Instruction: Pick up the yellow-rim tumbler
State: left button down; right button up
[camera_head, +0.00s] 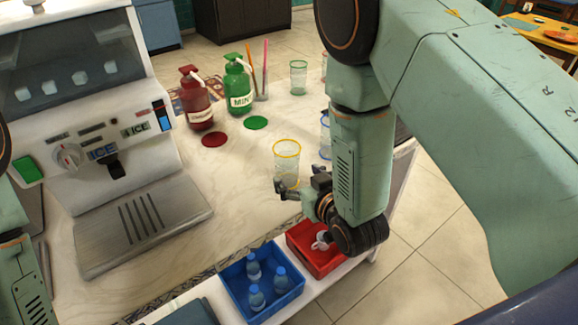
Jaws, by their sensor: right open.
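The yellow-rim tumbler (287,162) is clear glass and stands upright on the marble counter, near its right front part. My right gripper (283,191) is open, low at the front of the tumbler, with its fingers close to the tumbler's base. I cannot tell whether a finger touches the glass. The rest of the right gripper and wrist sits to the right of the tumbler, below my arm. My left arm shows only at the left edge; its gripper is out of view.
A blue-rim glass (325,136) is partly hidden behind my right arm. A green-rim glass (298,77) stands farther back. Red (196,98) and green (239,86) pump bottles stand behind. An ice machine (95,120) is left; blue (262,284) and red (312,249) bins sit in front, below.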

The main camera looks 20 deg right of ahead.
aim_at(293, 174)
jog(key=x, duration=0.5)
jog(key=shift+a, duration=0.35)
jog(key=shift+w+a, duration=0.15)
jog(key=shift+w, duration=0.05)
jog(key=shift+s+d+r, duration=0.15)
jog(key=shift+s+d, duration=0.1)
jog(key=shift+d, duration=0.05)
jog(key=shift+w+a, duration=0.15)
jog(key=shift+w, duration=0.15)
jog(key=c, duration=0.4)
jog(key=shift+a, duration=0.1)
jog(key=shift+c, duration=0.8)
jog(key=shift+s+d, duration=0.2)
jog(key=shift+s, duration=0.05)
jog(key=c, duration=0.5)
jog(key=shift+w, duration=0.15)
jog(key=shift+c, duration=1.2)
pick_arm(q)
jog(key=shift+w+a+f, duration=0.2)
jog(key=shift+a, duration=0.1)
pick_arm(e)
jog(key=shift+w+a, duration=0.1)
jog(key=shift+a, duration=0.05)
